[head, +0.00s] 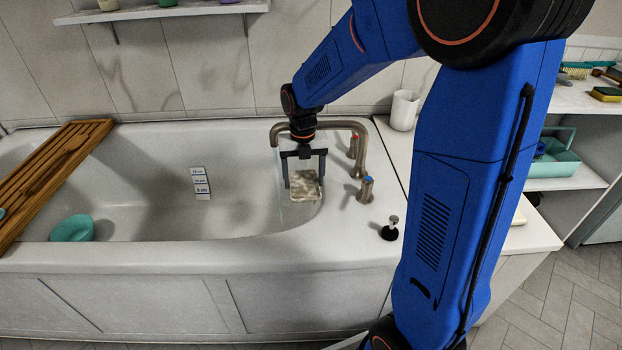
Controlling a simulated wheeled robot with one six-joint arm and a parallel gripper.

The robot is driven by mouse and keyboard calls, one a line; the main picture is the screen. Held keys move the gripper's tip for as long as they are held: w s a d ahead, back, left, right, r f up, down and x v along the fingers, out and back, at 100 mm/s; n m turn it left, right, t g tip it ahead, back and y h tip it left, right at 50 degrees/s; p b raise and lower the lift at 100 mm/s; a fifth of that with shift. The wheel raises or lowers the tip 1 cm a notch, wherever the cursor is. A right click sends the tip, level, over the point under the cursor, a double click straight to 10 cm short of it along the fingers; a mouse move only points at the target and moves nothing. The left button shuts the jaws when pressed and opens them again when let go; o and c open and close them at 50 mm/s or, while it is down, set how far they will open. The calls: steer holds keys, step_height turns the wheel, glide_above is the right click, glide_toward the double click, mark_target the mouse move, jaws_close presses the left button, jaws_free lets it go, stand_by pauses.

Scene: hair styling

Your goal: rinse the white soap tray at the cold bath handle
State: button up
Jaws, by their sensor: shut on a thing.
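The white soap tray (304,194) hangs over the right end of the bath, its face mottled grey-brown. My gripper (304,178) points down, with its two fingers on either side of the tray, shut on it. The bath tap (335,124) arches above, its spout end just left of my wrist. A faint pale streak below the spout looks like running water; I cannot tell whether it touches the tray. The blue-marked cold handle (367,188) stands on the bath rim right of the tray. The red-marked handle (353,146) stands behind it.
A wooden board (52,175) spans the bath's left side. A teal bowl (72,228) lies inside the bath. A black stopper (390,229) stands on the front right rim. A white jug (404,110) is behind. The bath's middle is clear.

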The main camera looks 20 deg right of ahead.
mark_target(293, 179)
steer(key=w+a+f, duration=0.1)
steer(key=w+a, duration=0.4)
steer(key=a, duration=0.1)
steer(key=shift+w+a+f, duration=0.35)
steer(key=shift+f, duration=0.05)
stand_by(0.3)
stand_by(0.4)
steer(key=shift+w+d+r, duration=0.2)
steer(key=shift+w+d, duration=0.1)
steer(key=shift+w, duration=0.25)
steer(key=shift+s+a+f, duration=0.1)
steer(key=shift+s+a, duration=0.05)
steer(key=shift+s, duration=0.1)
stand_by(0.8)
steer(key=shift+w+d, duration=0.2)
steer(key=shift+w, duration=0.1)
stand_by(0.3)
steer(key=shift+d, duration=0.1)
steer(key=shift+s+d+f, duration=0.1)
steer(key=shift+s+d, duration=0.6)
steer(key=shift+d, duration=0.25)
steer(key=shift+s+d, duration=0.65)
steer(key=shift+d, duration=0.3)
steer(key=shift+s+d, duration=1.1)
steer(key=shift+s, duration=0.25)
